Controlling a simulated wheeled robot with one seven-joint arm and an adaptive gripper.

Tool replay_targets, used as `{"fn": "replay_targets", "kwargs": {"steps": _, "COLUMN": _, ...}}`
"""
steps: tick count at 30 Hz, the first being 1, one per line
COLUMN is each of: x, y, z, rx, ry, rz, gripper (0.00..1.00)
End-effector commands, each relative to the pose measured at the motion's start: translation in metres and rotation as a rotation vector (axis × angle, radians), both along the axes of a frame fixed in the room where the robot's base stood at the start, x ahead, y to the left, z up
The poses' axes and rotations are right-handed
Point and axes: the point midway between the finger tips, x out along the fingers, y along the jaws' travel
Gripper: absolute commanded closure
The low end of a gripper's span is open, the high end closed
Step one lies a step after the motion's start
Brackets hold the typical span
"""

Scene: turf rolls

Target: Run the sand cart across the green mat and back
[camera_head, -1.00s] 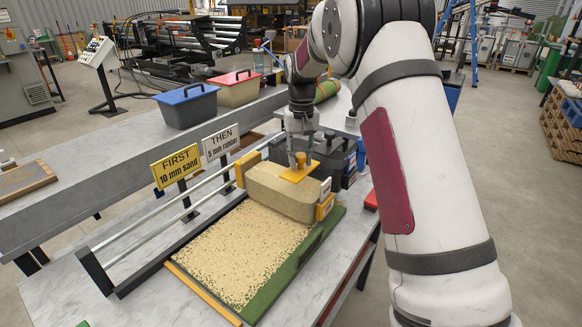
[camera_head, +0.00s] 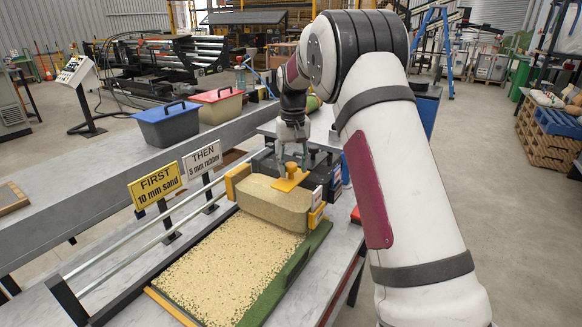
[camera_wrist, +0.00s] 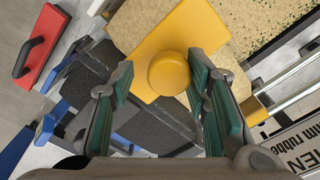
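The sand cart (camera_head: 270,203) is a speckled tan box with yellow end pieces, at the far end of the green mat (camera_head: 287,278). A yellow plate with a round knob (camera_head: 291,168) sits on its top. Pale sand (camera_head: 215,265) covers most of the mat, leaving green showing along the right side. My gripper (camera_head: 291,158) points down over the knob. In the wrist view, my gripper (camera_wrist: 160,68) has its green-padded fingers apart on either side of the yellow knob (camera_wrist: 169,72), with a gap at the left. Whether the right finger touches is unclear.
Metal rails (camera_head: 130,240) run along the mat's left side, with a yellow FIRST sign (camera_head: 155,185) and a white THEN sign (camera_head: 203,158). Dark bins stand behind the cart. Blue (camera_head: 177,122) and red-lidded (camera_head: 219,104) tubs stand on the back bench.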

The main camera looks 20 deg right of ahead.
Motion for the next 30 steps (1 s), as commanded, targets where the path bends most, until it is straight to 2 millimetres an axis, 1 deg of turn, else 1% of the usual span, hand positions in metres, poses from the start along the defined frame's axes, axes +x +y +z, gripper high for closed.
{"fn": "replay_targets", "kwargs": {"steps": 8, "x": -0.001, "y": 0.003, "z": -0.001, "rx": 0.005, "ry": 0.005, "rz": 0.002, "gripper": 0.53}}
{"fn": "replay_targets", "kwargs": {"steps": 11, "x": -0.001, "y": 0.004, "z": 0.004, "rx": 0.005, "ry": 0.005, "rz": 0.003, "gripper": 0.53}}
{"fn": "replay_targets", "kwargs": {"steps": 13, "x": -0.001, "y": 0.004, "z": 0.011, "rx": 0.006, "ry": 0.004, "rz": 0.003, "gripper": 0.53}}
{"fn": "replay_targets", "kwargs": {"steps": 17, "x": -0.001, "y": 0.003, "z": 0.033, "rx": 0.004, "ry": 0.002, "rz": 0.003, "gripper": 0.53}}
{"fn": "replay_targets", "kwargs": {"steps": 24, "x": 0.0, "y": 0.003, "z": 0.082, "rx": 0.003, "ry": 0.001, "rz": 0.002, "gripper": 0.53}}
{"fn": "replay_targets", "kwargs": {"steps": 27, "x": -0.001, "y": 0.003, "z": 0.098, "rx": 0.004, "ry": 0.002, "rz": 0.002, "gripper": 0.53}}
{"fn": "replay_targets", "kwargs": {"steps": 30, "x": -0.001, "y": 0.002, "z": 0.109, "rx": 0.004, "ry": 0.002, "rz": 0.002, "gripper": 0.53}}
